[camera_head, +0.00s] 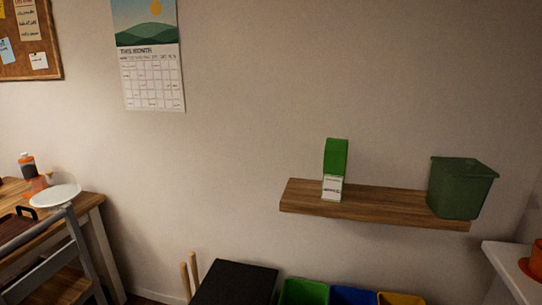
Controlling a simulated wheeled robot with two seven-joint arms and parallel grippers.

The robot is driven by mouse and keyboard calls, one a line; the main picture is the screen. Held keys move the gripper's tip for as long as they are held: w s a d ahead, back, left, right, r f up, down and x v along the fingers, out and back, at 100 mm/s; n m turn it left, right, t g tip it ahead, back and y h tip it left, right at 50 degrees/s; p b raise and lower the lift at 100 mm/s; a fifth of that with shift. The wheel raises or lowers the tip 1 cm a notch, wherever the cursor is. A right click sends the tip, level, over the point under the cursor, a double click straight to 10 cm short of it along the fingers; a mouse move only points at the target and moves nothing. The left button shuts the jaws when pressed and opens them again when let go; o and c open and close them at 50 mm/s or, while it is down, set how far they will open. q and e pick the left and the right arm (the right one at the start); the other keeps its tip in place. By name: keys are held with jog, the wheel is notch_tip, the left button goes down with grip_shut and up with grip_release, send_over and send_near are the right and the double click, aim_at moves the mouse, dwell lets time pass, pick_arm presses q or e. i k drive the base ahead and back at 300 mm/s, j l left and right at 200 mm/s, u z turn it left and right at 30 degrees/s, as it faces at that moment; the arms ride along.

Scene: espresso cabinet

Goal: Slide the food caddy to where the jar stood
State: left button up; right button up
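A dark green food caddy (461,188), shaped like a small bin, stands upright at the right end of the wooden wall shelf (385,207). A green and white carton (335,170) stands upright on the same shelf, left of its middle. Bare shelf lies between the carton and the caddy. No jar shows on the shelf. Neither of my grippers is in view.
Below the shelf stand a black box or bin (236,283) and green (304,291), blue (353,295) and yellow (400,298) bins. A white surface (502,262) with an orange item (536,262) is at the right edge. A wooden table (88,205) and grey chair (72,238) stand at left.

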aim_at(449, 198)
jog(key=z, duration=1.25)
jog(key=i+j, duration=0.1)
jog(key=j, duration=0.4)
jog(key=j+z, duration=0.45)
jog(key=j, duration=0.25)
jog(key=j+z, duration=0.45)
jog(key=j, duration=0.25)
